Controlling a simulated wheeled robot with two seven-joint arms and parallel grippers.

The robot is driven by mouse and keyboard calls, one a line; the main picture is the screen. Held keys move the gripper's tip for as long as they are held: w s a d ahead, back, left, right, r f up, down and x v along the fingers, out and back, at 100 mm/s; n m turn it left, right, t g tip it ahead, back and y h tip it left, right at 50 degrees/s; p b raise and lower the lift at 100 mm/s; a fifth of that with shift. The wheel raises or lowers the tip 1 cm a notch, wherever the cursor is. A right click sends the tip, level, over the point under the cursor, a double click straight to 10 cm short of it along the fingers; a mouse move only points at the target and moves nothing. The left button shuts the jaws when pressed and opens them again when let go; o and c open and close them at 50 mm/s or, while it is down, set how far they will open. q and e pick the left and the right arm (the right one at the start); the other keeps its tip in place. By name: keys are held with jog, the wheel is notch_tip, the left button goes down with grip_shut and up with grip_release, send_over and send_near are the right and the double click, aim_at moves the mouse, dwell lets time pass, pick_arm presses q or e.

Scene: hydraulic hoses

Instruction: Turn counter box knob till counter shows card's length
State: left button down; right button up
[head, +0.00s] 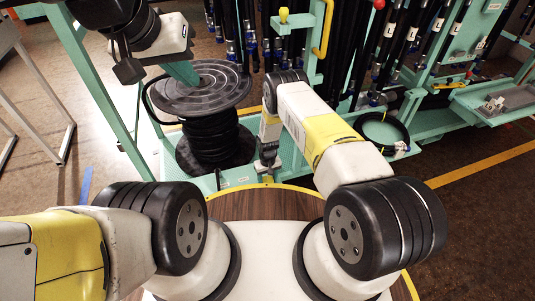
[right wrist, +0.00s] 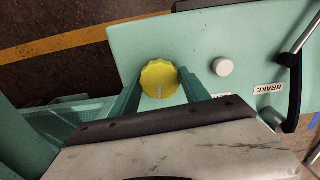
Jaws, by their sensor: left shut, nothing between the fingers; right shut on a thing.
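In the right wrist view, the yellow knob (right wrist: 159,79) with a pale pointer line stands on a teal panel (right wrist: 190,40), between the fingers of my right gripper (right wrist: 172,92). The right gripper is shut on the knob. In the head view my right gripper (head: 267,172) reaches down at the front of the teal rack, and the knob is too small to make out clearly. My left gripper (head: 182,73) is shut and empty, above the black hose reel (head: 205,90). I cannot see a counter reading or a card's length.
A white button (right wrist: 223,67), a BRAKE label (right wrist: 268,88) and a dark-gripped lever (right wrist: 292,90) are beside the knob. Several black hoses hang at the back of the rack. A coiled hose (head: 382,132) and a grey tray (head: 500,102) are at the right.

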aim_at(268, 180)
jog(key=shift+n, duration=2.1)
jog(key=o, duration=1.4)
jog(key=shift+c, duration=0.2)
jog(key=shift+r, duration=0.1)
notch_tip(268, 180, up, 8)
jog(key=shift+f, duration=0.15)
